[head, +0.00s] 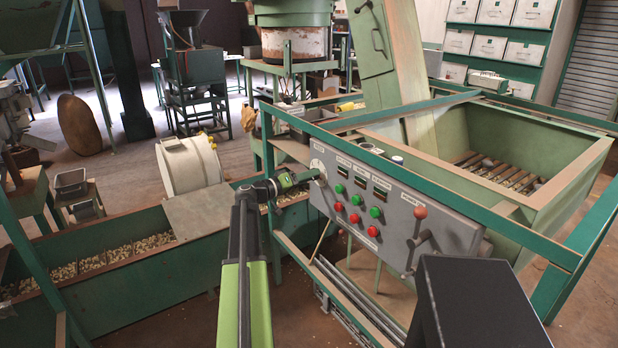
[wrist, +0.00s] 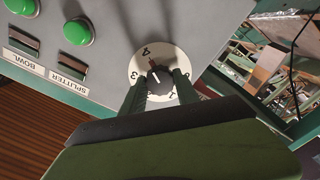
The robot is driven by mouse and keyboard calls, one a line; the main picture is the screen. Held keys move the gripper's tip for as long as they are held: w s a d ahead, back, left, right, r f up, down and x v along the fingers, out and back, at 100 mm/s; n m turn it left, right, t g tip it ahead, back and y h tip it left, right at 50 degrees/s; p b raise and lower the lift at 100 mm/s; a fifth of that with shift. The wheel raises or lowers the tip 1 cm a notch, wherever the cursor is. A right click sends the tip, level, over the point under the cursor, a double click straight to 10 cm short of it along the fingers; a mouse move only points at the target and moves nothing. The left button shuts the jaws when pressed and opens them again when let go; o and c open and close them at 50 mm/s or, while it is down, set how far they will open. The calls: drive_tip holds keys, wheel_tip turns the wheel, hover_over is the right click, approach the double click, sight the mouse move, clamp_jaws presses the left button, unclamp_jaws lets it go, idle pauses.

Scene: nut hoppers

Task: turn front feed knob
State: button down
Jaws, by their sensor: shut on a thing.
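The front feed knob (wrist: 158,78) is a dark knob on a round white dial (wrist: 139,62) with black numbers. In the wrist view its pale mark points roughly toward the 4. In the head view the dial (head: 318,166) sits at the left end of the grey control panel (head: 400,207), and the knob is mostly hidden by my gripper. My gripper (head: 314,175) reaches the dial from the left. In the wrist view my gripper (wrist: 160,87) has one finger on each side of the knob and is shut on it.
A green frame rail (head: 340,135) runs just above the panel. A long trough of nuts (head: 110,263) lies at the left.

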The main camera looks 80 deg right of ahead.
drive_tip(key=shift+a+f, duration=0.1)
drive_tip(key=c, duration=0.9)
unclamp_jaws()
drive_tip(key=v, duration=1.7)
drive_tip(key=shift+w+a, duration=0.15)
